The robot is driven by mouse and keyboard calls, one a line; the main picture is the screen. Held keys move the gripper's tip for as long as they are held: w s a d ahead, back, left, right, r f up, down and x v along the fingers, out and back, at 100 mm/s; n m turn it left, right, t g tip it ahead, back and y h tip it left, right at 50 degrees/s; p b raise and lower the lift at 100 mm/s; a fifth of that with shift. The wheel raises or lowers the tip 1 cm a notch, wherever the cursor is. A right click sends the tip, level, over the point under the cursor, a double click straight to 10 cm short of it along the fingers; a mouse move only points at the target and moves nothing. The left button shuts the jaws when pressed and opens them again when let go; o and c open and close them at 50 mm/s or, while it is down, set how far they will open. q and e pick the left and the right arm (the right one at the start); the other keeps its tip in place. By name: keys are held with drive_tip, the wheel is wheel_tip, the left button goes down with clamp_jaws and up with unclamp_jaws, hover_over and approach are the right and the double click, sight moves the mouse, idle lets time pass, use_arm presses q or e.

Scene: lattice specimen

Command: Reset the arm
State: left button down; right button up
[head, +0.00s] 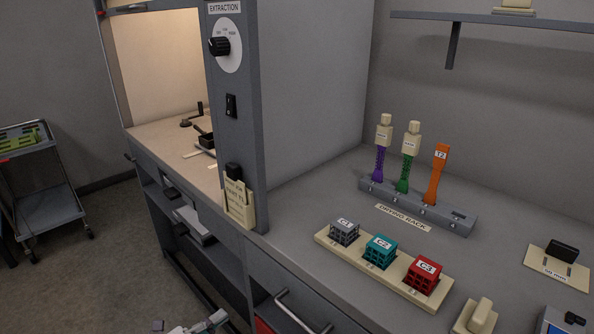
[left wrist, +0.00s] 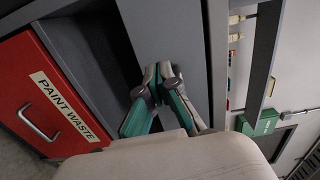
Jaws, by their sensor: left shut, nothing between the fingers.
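My left gripper (head: 202,325) shows only in part at the bottom edge of the head view, low in front of the bench. In the left wrist view its two fingers (left wrist: 158,73) meet at the tips, shut and empty. They are in front of a grey cabinet panel, beside a red drawer labelled PAINT WASTE (left wrist: 32,88). My right gripper is in neither view.
On the bench, a cream tray (head: 326,240) holds grey, teal and red lattice cubes. Behind it a drying rack (head: 460,216) holds purple, green and orange pieces. A drawer handle (head: 300,312) juts from the bench front. A cart (head: 50,208) stands left; floor (head: 110,265) between is clear.

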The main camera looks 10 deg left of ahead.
use_arm(q)
drive_tip(key=s+a+f+n+g+y+p, duration=0.1)
drive_tip(key=s+a+f+n+y, duration=0.15)
drive_tip(key=s+f+n, duration=0.4)
drive_tip(key=s+a+f+n+g+y+p, duration=0.1)
drive_tip(key=f+n+y, duration=0.25)
drive_tip(key=f, duration=0.55)
drive_tip(key=s+a+f+n+g+y+p, duration=0.1)
drive_tip(key=s+a+f+n+y, duration=0.2)
drive_tip(key=f, duration=0.5)
drive_tip(key=s+d+f+n+g, duration=0.2)
drive_tip(key=s+f, duration=0.3)
drive_tip(key=s, duration=0.5)
drive_tip(key=s+d+f+n+g+y+p, duration=0.1)
drive_tip(key=s+f+n+g, duration=0.3)
drive_tip(key=s, duration=0.7)
drive_tip(key=s+d+f+n+g+p, duration=0.1)
drive_tip(key=s+d+f+n+g, duration=0.2)
drive_tip(key=s+f, duration=0.3)
drive_tip(key=s, duration=0.4)
drive_tip(key=shift+s+d+f+g+y, duration=0.15)
drive_tip(key=shift+s+d+g+y, duration=0.2)
drive_tip(key=shift+s+g+y, duration=0.05)
